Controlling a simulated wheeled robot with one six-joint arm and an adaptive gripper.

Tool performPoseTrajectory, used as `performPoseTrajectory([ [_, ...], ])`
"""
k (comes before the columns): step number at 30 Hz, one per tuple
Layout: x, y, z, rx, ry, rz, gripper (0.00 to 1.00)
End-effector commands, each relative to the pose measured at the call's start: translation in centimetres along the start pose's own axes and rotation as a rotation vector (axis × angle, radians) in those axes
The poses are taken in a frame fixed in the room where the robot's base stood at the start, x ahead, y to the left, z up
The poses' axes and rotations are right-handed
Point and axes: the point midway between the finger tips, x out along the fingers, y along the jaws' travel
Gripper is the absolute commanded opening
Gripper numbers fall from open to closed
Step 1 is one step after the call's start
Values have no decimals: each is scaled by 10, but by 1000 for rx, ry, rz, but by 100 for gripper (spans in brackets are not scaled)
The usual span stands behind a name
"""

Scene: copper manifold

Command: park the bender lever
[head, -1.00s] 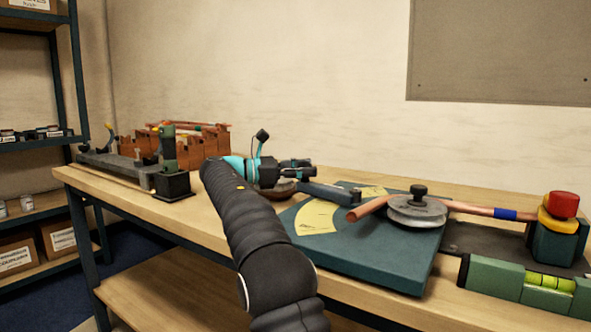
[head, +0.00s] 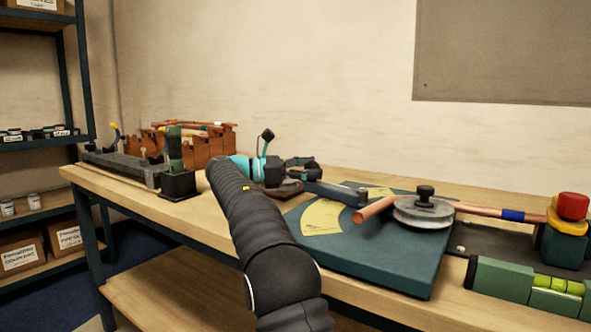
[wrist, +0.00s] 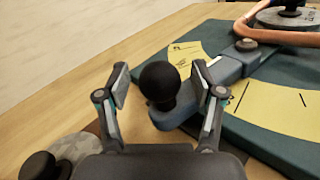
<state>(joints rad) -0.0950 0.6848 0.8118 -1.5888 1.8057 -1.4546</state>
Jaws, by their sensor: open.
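The bender lever (head: 337,192) is a blue-grey bar over the teal bender base (head: 400,268) with its yellow angle scale (head: 322,218). In the wrist view the lever (wrist: 228,70) ends in a round black knob (wrist: 159,84). My gripper (wrist: 161,78) is open, with one finger on each side of the knob and a visible gap to each. The right finger overlaps the lever's edge in the picture; I cannot tell if they touch. In the head view my gripper (head: 305,170) hides the knob. A copper tube (head: 376,209) runs past the grey grooved wheel (head: 422,212).
A green level (head: 500,279) and a red-and-yellow topped block (head: 570,215) stand at the right. A grey rail fixture (head: 120,168) and brown racks (head: 200,147) stand at the left. A round dark-topped object (wrist: 40,166) sits near my gripper.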

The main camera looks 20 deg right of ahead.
Motion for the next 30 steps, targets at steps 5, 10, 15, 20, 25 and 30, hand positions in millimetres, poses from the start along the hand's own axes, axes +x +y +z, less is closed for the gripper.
performPoseTrajectory([
  [5,-28,0,-1,1,0,4,67],
  [10,-64,1,-2,0,1,4,67],
  [15,-92,1,-1,2,0,1,67],
  [20,-106,1,-1,0,-1,1,67],
  [25,-114,0,-1,0,-1,0,67],
  [30,-115,0,0,0,0,-1,67],
])
